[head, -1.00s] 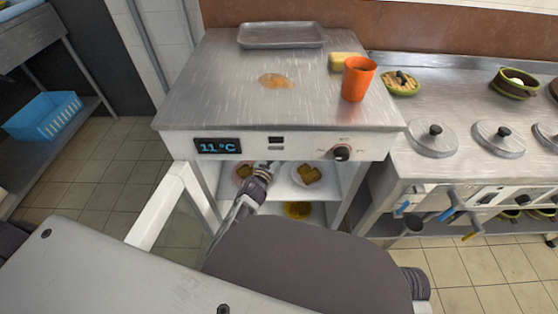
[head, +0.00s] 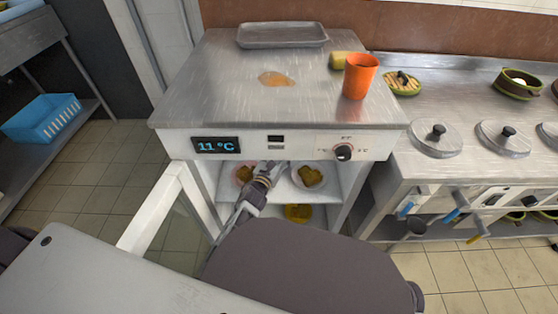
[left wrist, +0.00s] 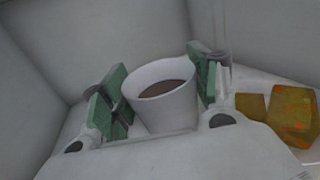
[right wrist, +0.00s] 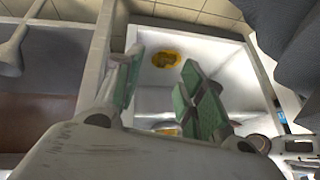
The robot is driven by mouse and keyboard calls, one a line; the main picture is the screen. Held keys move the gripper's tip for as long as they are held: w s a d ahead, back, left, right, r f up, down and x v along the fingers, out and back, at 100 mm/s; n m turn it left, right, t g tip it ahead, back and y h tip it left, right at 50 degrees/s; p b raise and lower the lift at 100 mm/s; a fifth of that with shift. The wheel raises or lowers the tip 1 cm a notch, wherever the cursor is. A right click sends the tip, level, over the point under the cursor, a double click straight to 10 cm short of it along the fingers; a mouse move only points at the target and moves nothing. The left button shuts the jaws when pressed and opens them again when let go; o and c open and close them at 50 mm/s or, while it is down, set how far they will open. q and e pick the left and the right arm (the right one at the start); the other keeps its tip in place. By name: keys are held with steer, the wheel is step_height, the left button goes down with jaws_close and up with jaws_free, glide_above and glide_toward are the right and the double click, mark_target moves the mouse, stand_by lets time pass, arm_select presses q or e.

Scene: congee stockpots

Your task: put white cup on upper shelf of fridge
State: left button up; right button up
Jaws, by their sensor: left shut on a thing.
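The white cup (left wrist: 162,95), holding brown liquid, is upright between the fingers of my left gripper (left wrist: 160,92), which is shut on it. In the head view my left gripper (head: 268,172) reaches into the open front of the fridge (head: 175,143), at upper shelf (head: 325,199) level; the cup is hidden there. Whether the cup touches the shelf cannot be told. My right gripper (right wrist: 160,88) is open and empty, in front of the fridge interior in the right wrist view; it is hidden in the head view.
Plates with brown food (head: 309,176) stand on the upper shelf on both sides of my left gripper. A yellow dish (head: 298,213) is below. The open door (head: 152,209) is at left. An orange cup (head: 360,77), a sponge (head: 341,61) and a tray (head: 282,36) are on top.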

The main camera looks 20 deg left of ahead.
arm_select(q)
steer(key=shift+f+b, duration=1.25)
steer(key=shift+f, duration=0.4)
arm_select(e)
steer(key=shift+m+t+y, duration=0.3)
steer(key=shift+t, duration=0.1)
steer(key=shift+s+a+f, duration=0.1)
steer(key=shift+a+f, duration=0.15)
steer(key=shift+f, duration=1.15)
steer(key=shift+s+a+f, duration=0.1)
steer(key=shift+a+f, duration=0.1)
steer(key=shift+f, duration=1.15)
arm_select(q)
steer(key=shift+f, duration=0.2)
arm_select(e)
steer(key=shift+w+f, duration=0.1)
arm_select(q)
steer(key=o, duration=1.1)
steer(key=shift+o, duration=0.2)
steer(key=shift+r, duration=0.2)
arm_select(e)
steer(key=shift+r, duration=0.2)
arm_select(q)
steer(key=shift+a, duration=0.1)
